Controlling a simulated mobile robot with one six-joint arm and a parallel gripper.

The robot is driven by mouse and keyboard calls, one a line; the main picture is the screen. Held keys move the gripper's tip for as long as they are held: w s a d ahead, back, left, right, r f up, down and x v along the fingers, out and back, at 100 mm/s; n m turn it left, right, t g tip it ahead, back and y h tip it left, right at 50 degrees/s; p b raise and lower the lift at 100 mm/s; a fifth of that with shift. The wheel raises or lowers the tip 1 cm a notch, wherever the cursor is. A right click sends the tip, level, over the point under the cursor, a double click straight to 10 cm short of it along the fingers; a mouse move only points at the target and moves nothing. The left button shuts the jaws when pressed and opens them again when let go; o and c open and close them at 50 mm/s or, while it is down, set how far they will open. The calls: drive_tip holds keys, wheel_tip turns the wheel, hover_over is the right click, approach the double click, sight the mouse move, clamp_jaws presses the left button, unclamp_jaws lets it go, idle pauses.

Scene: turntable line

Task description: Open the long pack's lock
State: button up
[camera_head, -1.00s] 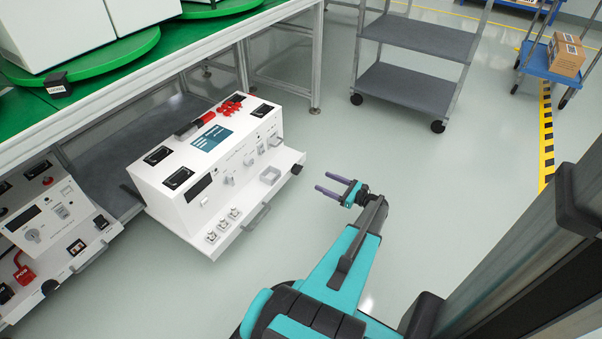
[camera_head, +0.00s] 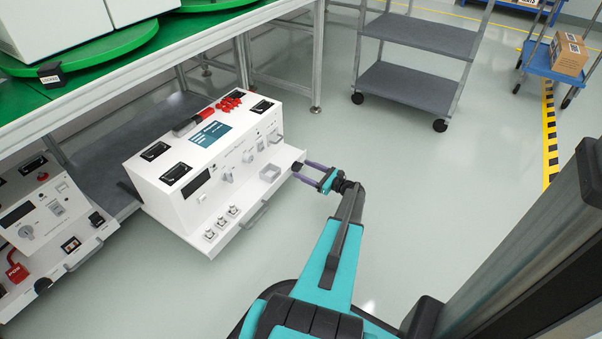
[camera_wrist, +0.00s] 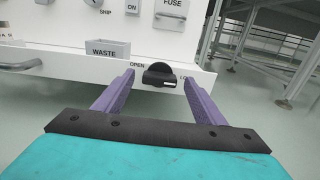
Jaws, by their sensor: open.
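The long pack (camera_head: 205,165) is a white box with a front shelf, standing low beside the green bench in the head view. Its lock is a black knob (camera_wrist: 159,74) at the shelf's front right corner, with "OPEN" lettered to its left and a partly hidden label to its right.
A waste bin (camera_wrist: 107,49) sits on the shelf left of the knob, with a handle (camera_wrist: 20,66) further left. A second white unit (camera_head: 45,215) stands at left. A grey cart (camera_head: 415,65) stands behind. The floor right of the pack is clear.

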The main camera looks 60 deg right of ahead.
drive_tip(key=shift+w, duration=1)
drive_tip(key=shift+c, duration=0.4)
